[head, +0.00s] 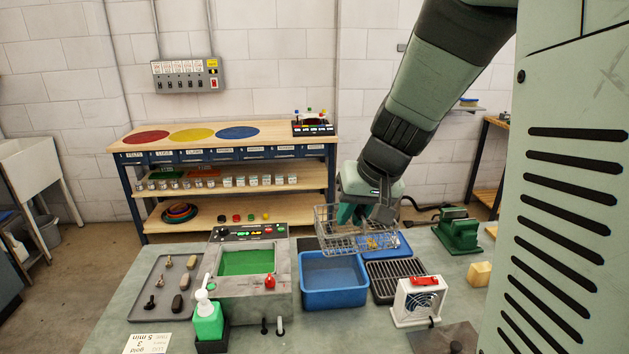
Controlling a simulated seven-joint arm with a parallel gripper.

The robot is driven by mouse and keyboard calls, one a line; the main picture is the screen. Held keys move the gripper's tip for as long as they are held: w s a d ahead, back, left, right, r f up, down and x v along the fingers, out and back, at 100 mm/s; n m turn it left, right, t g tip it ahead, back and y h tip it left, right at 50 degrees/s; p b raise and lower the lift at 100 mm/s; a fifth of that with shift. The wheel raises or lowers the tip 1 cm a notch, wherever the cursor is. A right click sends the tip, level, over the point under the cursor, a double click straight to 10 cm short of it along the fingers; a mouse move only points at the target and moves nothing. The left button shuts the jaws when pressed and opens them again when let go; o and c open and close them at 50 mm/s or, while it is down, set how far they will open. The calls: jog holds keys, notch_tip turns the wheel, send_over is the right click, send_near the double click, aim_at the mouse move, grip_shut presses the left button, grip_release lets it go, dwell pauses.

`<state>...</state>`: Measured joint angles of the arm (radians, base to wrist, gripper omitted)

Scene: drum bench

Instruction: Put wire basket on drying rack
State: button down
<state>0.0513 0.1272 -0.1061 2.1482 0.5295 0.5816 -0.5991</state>
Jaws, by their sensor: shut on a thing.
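The wire basket (340,241) is a shallow metal mesh basket with small yellowish items in its right part. My gripper (362,217) is shut on the basket and holds it up above the bench. The basket hangs over the back of the blue tub (334,293) and a blue tray (398,247) behind it. The drying rack (393,282) looks to be the dark slatted rack right of the tub. The basket is behind and left of the rack, apart from it. The finger contact is partly hidden by the gripper body.
A grey machine with a green basin (247,262) stands left of the tub. A white fan unit (418,302) stands just in front of the rack.

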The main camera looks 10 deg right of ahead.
jog(key=w+d+f, duration=1.7)
jog(key=d+f, duration=0.1)
jog(key=d, duration=0.1)
jog(key=shift+m, duration=0.4)
jog(key=shift+d+f, duration=0.15)
jog(key=shift+f, duration=1.5)
jog(key=shift+d+f, duration=0.15)
jog(key=shift+f, duration=1.55)
jog(key=shift+d+f, duration=0.15)
jog(key=shift+f, duration=1.5)
jog(key=shift+f, duration=0.4)
jog(key=shift+f, duration=0.2)
jog(key=c, duration=1)
grip_release()
